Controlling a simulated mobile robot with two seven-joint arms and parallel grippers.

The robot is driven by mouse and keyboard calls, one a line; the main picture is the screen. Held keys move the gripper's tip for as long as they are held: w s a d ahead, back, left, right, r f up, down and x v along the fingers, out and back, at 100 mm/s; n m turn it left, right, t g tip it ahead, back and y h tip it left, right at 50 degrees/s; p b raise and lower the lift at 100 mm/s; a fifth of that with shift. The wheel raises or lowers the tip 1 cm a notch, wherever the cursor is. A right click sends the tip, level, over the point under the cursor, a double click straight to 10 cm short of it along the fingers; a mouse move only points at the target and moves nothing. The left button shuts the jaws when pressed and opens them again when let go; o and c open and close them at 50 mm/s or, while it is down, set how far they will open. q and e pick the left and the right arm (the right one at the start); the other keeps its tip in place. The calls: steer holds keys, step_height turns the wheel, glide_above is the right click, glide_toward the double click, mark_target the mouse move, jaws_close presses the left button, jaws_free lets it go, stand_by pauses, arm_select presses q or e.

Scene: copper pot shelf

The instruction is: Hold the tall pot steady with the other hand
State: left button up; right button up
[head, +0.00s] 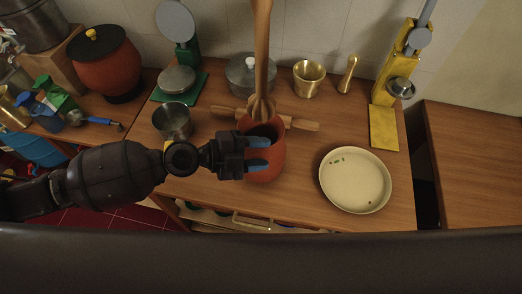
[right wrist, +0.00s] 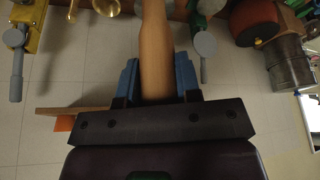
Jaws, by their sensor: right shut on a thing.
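The tall pot (head: 268,172) is orange-red and stands upright near the front middle of the table. My left gripper (head: 258,154) reaches it from the left. Its blue fingers are apart, one over the dark mouth and one in front of the outer wall, with the near rim between them. Whether they touch the pot I cannot tell. In the right wrist view, my right gripper (right wrist: 158,85) is shut on the churner's wooden handle (right wrist: 154,45).
A cream plate (head: 355,180) with green bits lies to the right. A rolling pin (head: 300,124) lies behind the pot. A steel cup (head: 172,121), a lidded pot (head: 248,76) and a brass mortar (head: 308,78) stand around. A yellow stand (head: 384,126) is at the right.

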arm_select(q)
steer(key=shift+r, duration=0.2)
steer(key=v, duration=1.2)
steer(key=shift+f, duration=0.2)
